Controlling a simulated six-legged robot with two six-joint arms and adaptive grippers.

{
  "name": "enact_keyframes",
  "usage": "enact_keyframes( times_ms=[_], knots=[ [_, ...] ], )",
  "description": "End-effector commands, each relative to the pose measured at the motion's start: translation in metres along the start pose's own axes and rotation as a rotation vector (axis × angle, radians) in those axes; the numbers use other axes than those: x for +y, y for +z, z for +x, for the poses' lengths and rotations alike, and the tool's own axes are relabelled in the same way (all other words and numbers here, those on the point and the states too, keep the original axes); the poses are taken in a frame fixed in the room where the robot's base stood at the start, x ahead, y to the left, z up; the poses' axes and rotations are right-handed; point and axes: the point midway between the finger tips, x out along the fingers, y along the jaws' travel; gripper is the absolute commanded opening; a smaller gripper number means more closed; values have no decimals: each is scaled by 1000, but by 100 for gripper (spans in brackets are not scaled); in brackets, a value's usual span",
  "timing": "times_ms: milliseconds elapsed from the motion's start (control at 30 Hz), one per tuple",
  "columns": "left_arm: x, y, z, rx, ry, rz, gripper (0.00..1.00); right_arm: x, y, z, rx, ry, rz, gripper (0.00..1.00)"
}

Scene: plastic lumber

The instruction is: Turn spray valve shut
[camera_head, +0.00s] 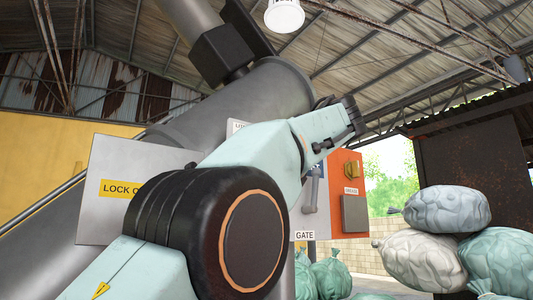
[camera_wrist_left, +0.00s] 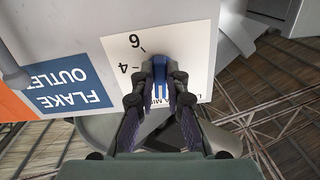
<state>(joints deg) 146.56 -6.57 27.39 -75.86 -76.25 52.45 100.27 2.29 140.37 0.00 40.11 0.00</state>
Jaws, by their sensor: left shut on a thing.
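The spray valve's blue handle (camera_wrist_left: 160,68) stands out from a white dial plate (camera_wrist_left: 115,50) in the left wrist view. The plate shows the numbers 4 and 6 and part of a flow unit. My left gripper (camera_wrist_left: 159,82) is shut on the blue handle, with one dark finger on each side of it. The fingers hide part of the dial, so I cannot read the handle's exact setting. In the head view my left arm crosses the middle, and its fingers and the held handle cannot be made out clearly. My right gripper is in neither view.
A blue FLAKE OUTLET sign (camera_wrist_left: 65,85) lies left of the dial. In the head view, a LOCK OUT panel (camera_head: 120,220) is left of my arm. An orange box (camera_head: 348,165) with a yellow knob and stacked bags (camera_head: 435,255) are at right.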

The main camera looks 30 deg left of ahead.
Motion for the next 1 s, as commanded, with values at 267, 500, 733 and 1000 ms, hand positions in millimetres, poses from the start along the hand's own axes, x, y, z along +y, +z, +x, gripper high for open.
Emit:
enact_keyframes(
  times_ms=[267, 500, 733, 1000],
  knots=[
    [-2, -6, 0, 13, 2, -121, 0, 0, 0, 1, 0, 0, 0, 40],
    [-1, -6, 0, 12, 2, -155, 0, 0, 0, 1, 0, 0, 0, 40],
    [-1, -6, 0, 13, 2, -159, 0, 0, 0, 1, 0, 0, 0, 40],
    [-1, -5, 0, 10, 2, -157, 23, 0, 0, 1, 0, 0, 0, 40]
  ],
)
